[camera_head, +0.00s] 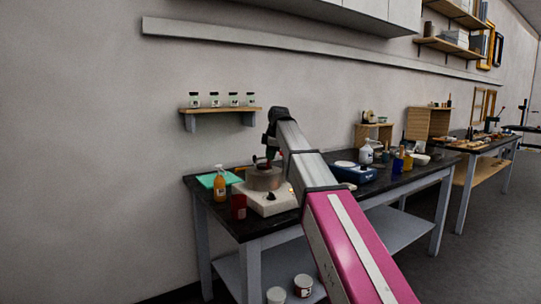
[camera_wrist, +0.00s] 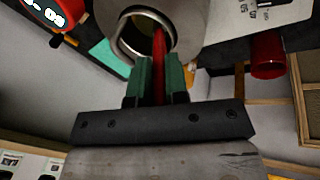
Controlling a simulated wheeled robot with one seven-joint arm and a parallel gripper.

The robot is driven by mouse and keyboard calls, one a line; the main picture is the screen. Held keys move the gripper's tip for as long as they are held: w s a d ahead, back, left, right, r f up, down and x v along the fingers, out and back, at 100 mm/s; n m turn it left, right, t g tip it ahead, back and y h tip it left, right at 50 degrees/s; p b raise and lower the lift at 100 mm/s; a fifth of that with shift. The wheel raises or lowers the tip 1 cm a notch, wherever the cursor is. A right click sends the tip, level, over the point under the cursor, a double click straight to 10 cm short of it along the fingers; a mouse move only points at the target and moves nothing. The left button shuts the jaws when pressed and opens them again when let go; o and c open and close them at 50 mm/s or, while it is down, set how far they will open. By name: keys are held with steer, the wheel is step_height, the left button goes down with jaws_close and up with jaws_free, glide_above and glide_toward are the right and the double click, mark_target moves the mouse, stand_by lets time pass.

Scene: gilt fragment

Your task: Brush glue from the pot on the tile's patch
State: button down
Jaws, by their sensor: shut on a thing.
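My gripper (camera_wrist: 160,75) has its green fingers closed on a red-handled brush (camera_wrist: 159,48). The brush runs from the fingers into the open mouth of the metal pot (camera_wrist: 126,42); its bristles are hidden. In the head view my gripper (camera_head: 270,157) is small and dark, just above the pot (camera_head: 264,177). The pot stands on a white hotplate (camera_head: 268,202), which also shows in the wrist view (camera_wrist: 228,22). I cannot make out the tile or its patch in either view.
A teal mat (camera_head: 207,180), an orange bottle (camera_head: 219,186) and a red cup (camera_head: 238,206) stand left of the hotplate. A blue device (camera_head: 353,173) and a white spray bottle (camera_head: 366,152) are to the right. A jar shelf (camera_head: 222,109) hangs behind.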

steer(key=shift+r, duration=3.5)
